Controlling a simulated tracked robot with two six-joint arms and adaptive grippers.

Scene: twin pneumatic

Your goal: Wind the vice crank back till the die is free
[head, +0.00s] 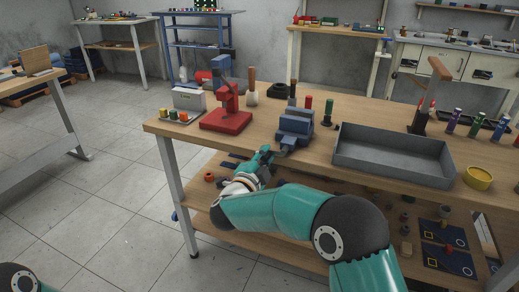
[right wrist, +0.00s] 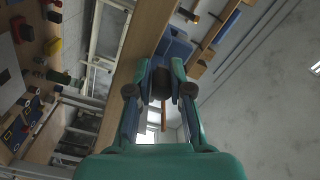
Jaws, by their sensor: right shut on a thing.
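The blue-grey vice (head: 295,127) stands at the front edge of the wooden bench, and its blue body also shows beyond the fingers in the right wrist view (right wrist: 178,46). My right gripper (head: 270,153) is at the vice's front, just off the bench edge. In the right wrist view its fingers (right wrist: 160,84) are closed around a dark part, seemingly the vice crank (right wrist: 161,82). The crank is mostly hidden by the fingers in the head view. I cannot make out the die in the vice. My left gripper is out of view.
A red press (head: 228,112) stands left of the vice. A grey tray (head: 393,156) lies to the right, with a yellow dish (head: 478,178) beyond it. A lower shelf (head: 208,218) with small parts lies under the bench (head: 330,110).

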